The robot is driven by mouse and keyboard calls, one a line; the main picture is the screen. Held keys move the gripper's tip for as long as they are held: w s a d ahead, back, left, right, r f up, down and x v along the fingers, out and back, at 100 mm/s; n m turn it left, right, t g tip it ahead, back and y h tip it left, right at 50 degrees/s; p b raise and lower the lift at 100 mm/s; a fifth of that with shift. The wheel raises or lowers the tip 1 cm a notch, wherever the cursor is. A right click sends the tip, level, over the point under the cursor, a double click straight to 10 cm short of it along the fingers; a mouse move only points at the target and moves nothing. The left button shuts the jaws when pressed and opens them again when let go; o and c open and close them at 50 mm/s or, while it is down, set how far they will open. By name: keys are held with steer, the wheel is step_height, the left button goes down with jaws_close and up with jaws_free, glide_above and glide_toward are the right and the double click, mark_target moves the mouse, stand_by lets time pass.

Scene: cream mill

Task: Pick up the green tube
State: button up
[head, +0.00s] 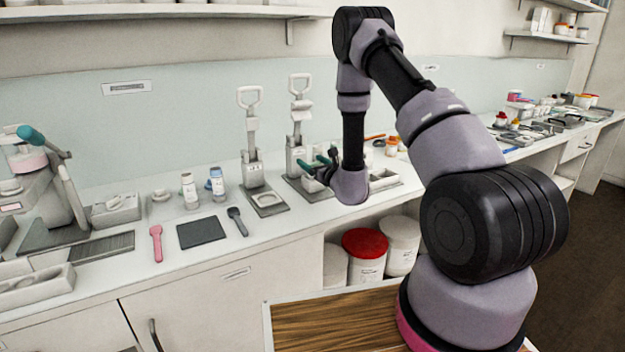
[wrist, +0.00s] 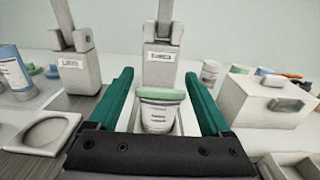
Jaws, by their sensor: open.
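The green tube (wrist: 156,112) shows in the middle of the wrist view as a small upright pale container with a green cap and a printed label. My gripper (wrist: 158,78) is open, with one teal finger on each side of the tube in that view. A gap shows between the tube and each finger; how deep the tube sits between them is hard to tell. In the head view my gripper (head: 318,166) is over the counter by the presses.
Two lever presses (head: 252,155) (head: 297,140) stand behind and left of my gripper. A grey box (wrist: 265,98) stands close on the right in the wrist view. Two small bottles (head: 189,190) (head: 217,184) stand to the left.

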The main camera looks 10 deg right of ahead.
steer(key=shift+x, duration=1.55)
steer(key=shift+d, duration=0.15)
jaws_close()
steer(key=shift+r, duration=0.1)
step_height(320, 180, up, 10)
